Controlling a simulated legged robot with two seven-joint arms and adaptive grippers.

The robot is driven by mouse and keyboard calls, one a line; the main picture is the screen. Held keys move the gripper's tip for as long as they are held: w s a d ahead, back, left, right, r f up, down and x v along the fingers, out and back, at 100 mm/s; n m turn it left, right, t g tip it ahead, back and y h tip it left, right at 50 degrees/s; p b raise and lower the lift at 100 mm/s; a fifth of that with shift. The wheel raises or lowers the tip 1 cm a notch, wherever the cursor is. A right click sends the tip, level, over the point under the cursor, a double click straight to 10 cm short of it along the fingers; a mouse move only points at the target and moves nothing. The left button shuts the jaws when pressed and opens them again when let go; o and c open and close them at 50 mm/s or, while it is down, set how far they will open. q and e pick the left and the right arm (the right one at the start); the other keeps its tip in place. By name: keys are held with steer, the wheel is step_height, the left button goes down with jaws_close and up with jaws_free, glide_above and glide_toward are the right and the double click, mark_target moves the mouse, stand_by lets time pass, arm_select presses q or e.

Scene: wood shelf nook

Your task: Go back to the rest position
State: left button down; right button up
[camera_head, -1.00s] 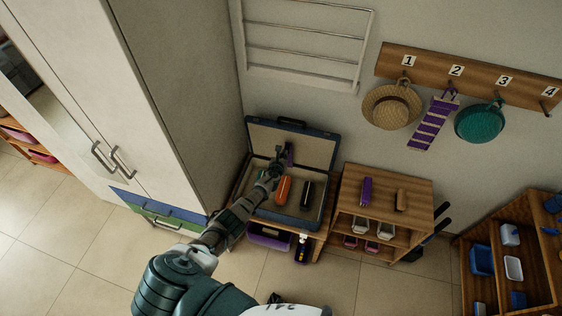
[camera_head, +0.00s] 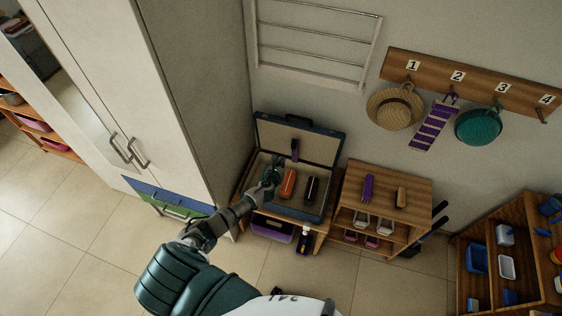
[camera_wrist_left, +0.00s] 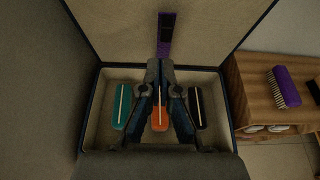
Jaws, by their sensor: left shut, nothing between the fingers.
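My left gripper (camera_head: 271,174) is shut and empty, above the left part of an open dark-blue suitcase (camera_head: 325,141). In the left wrist view its closed fingertips (camera_wrist_left: 160,66) point toward the suitcase's back edge. A purple item (camera_head: 295,150) stands against the suitcase's lid, also seen in the wrist view (camera_wrist_left: 166,35), apart from the gripper in the head view. Inside the case lie an orange brush-like item (camera_head: 289,184), a black one (camera_head: 311,189) and a teal one (camera_wrist_left: 121,105). The gripper partly hides the orange item in the wrist view. My right gripper is out of view.
A white cabinet (camera_head: 190,90) stands close on the left. A wooden shelf (camera_head: 383,185) with a purple brush (camera_head: 368,187) and a brown brush (camera_head: 401,197) stands right of the suitcase. A peg board (camera_head: 475,82) with hats hangs behind. The floor (camera_head: 90,250) in front is clear.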

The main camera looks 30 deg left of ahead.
arm_select(q)
steer(key=s+d+f+n+g+h+b, duration=0.1)
steer(key=s+d+f+n+g+b, duration=0.15)
steer(key=s+f+n, duration=0.75)
steer(key=s+d+f+n+g+b, duration=0.2)
steer(key=s+f+n+g, duration=0.2)
steer(key=s+f, duration=1.2)
steer(key=s+d+f+n+g+b, duration=0.1)
steer(key=s+f+n, duration=0.4)
steer(key=s, duration=0.5)
steer(key=s+d+f+n+g+h+b, duration=0.1)
steer(key=s+d+f+n+g+b, duration=0.1)
steer(key=s+d+f+n, duration=0.4)
steer(key=s+d+f+n+g+h+b, duration=0.1)
steer(key=s+d+f+n+g, duration=0.2)
steer(key=s, duration=1.2)
steer(key=shift+s+d+f+n, duration=0.4)
steer(key=shift+f+n, duration=1)
steer(key=shift+f, duration=1.05)
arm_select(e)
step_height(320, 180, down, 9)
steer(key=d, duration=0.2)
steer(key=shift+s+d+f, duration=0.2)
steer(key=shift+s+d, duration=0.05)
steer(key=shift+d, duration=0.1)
